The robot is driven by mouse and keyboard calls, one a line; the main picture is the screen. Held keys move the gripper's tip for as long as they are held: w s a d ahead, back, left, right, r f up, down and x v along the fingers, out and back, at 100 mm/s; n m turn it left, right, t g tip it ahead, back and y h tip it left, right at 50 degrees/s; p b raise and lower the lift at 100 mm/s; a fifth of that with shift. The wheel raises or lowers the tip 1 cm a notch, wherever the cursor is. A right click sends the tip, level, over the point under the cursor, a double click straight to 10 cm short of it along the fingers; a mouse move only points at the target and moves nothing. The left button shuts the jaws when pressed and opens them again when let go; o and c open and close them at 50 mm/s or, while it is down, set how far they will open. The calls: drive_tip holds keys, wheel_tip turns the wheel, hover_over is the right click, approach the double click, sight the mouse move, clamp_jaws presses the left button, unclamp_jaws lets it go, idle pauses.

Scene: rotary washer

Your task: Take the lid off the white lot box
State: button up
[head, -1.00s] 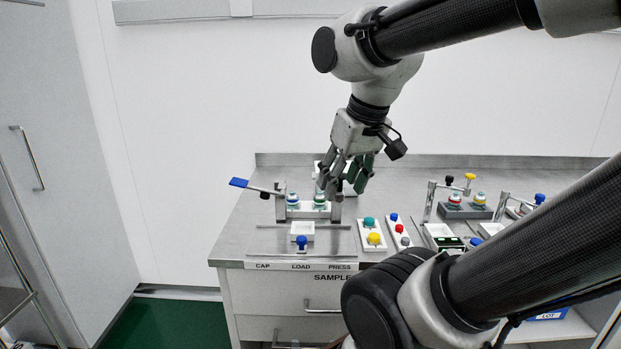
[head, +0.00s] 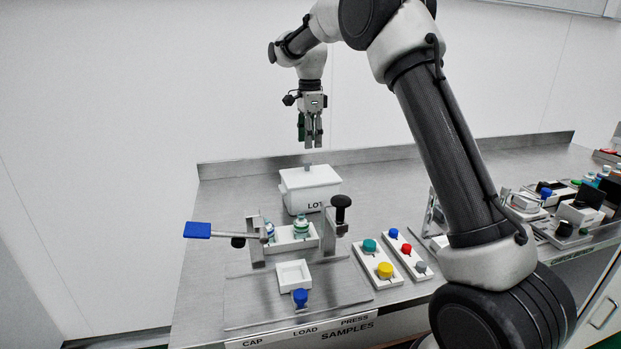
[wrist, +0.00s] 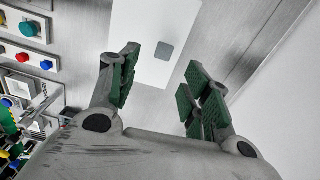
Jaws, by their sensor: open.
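The white lot box (head: 311,194) stands at the back of the steel bench, marked "LOT" on its front. Its white lid (head: 297,178) is on it, with a small grey knob (head: 308,167) on top. My gripper (head: 311,146) points down above the lid, apart from it. In the wrist view my gripper (wrist: 160,95) is open and empty, its green-padded fingers spread. The white lid (wrist: 150,30) and its square grey knob (wrist: 164,51) show beyond and between the fingertips.
In front of the box stands a press fixture with a blue-handled lever (head: 198,230), a black knob (head: 341,201) and small vials (head: 301,223). Button panels (head: 379,264) lie to the right. Bare bench (head: 235,195) is left of the box.

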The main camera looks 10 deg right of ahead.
sight(307, 162)
drive_tip(key=f, duration=0.8)
drive_tip(key=shift+w+a+f, duration=0.25)
drive_tip(key=shift+a+f, duration=0.15)
drive_tip(key=shift+c, duration=0.2)
clamp_jaws()
